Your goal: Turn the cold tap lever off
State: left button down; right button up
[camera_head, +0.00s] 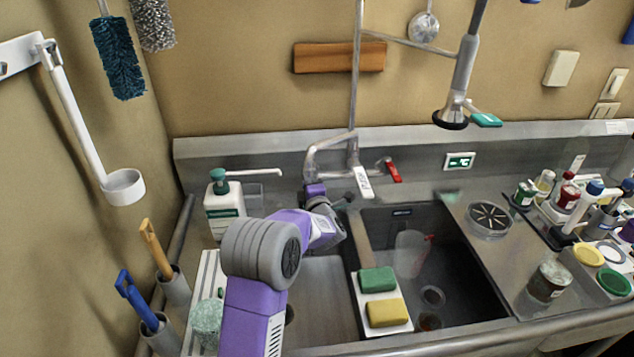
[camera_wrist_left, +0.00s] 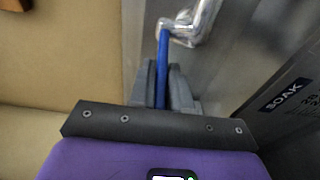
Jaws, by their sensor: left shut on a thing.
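The blue cold tap lever (camera_wrist_left: 162,62) shows in the left wrist view, joined at its top end to a chrome tap body (camera_wrist_left: 190,25). My left gripper (camera_wrist_left: 161,84) is shut on the lever, with one grey finger on each side of it. In the head view my left gripper (camera_head: 315,187) is at the left side of the wall tap (camera_head: 352,143), and the blue lever is hidden there. The red lever (camera_head: 393,172) is to the right of the tap. My right gripper is not in view.
A white tag (camera_head: 363,182) hangs by the tap. A soap bottle (camera_head: 223,205) stands left of my arm. Green (camera_head: 377,279) and yellow (camera_head: 388,312) sponges lie on the sink divider. A spray head (camera_head: 452,112) hangs to the right. Bottles crowd the right counter.

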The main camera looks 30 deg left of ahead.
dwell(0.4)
pick_arm(q)
jog(key=c, duration=1.2)
grip_release()
jog(key=shift+o, duration=0.2)
jog(key=v, duration=0.7)
jog(key=shift+s+d, duration=0.2)
